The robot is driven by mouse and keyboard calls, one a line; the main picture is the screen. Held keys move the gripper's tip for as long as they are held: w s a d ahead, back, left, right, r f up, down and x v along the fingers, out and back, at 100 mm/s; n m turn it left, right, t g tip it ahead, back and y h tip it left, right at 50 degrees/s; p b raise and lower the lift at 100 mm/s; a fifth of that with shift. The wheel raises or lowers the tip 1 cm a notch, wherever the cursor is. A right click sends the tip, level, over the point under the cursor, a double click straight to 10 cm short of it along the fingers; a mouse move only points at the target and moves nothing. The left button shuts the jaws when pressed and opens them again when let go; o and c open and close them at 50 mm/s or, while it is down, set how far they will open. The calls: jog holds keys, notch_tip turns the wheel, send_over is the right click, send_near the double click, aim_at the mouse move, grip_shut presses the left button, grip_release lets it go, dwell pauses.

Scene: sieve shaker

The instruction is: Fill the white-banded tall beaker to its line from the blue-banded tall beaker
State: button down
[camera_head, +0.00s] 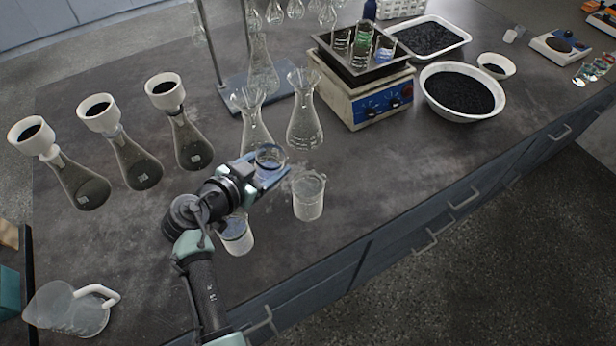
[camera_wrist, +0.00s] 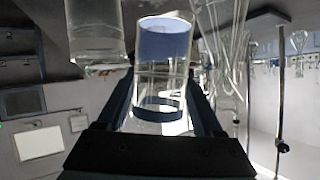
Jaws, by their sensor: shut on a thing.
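My gripper (camera_head: 262,176) is shut on a clear glass beaker (camera_head: 269,157), held over the bench. This held beaker (camera_wrist: 162,65) stands between my two fingers in the wrist view, with a blue-grey face at one end and a dark ring near the other. A second clear beaker (camera_head: 308,196) with a spout stands upright on the bench, right of my gripper. A third beaker (camera_head: 236,238) with a bluish look and a pale band low down is below my gripper, partly hidden by my arm. I cannot tell the held beaker's band colour or any fill line.
Two empty conical flasks (camera_head: 304,118) stand just behind my gripper. Several funnel-topped flasks (camera_head: 133,160) stand at left, a jug (camera_head: 72,308) at front left. A shaker (camera_head: 365,92) and a bowl of black grains (camera_head: 462,90) are at back right. The bench right of the beakers is clear.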

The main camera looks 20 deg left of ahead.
jog(key=d+r+m+y+p, duration=0.1)
jog(key=p, duration=0.2)
jog(key=d+r+m+y+p, duration=0.1)
jog(key=p, duration=0.3)
jog(key=d+r+m+g+y+p, duration=0.1)
jog(key=m+y+p, duration=0.1)
jog(key=p, duration=0.1)
jog(key=shift+w+d+p, duration=0.3)
jog(key=shift+w+d, duration=0.05)
jog(key=shift+d, duration=0.05)
jog(key=shift+f+m+y+p, duration=0.35)
jog(key=shift+m+y+p, duration=0.15)
jog(key=shift+y+p, duration=0.2)
dwell(2.0)
jog(key=shift+r+m+y+p, duration=0.35)
jog(key=shift+m+y+p, duration=0.15)
jog(key=shift+p, duration=0.35)
dwell(1.6)
jog(key=shift+d+f+m+b, duration=0.1)
jog(key=shift+f+m+b, duration=0.2)
jog(key=shift+b, duration=0.45)
dwell(0.7)
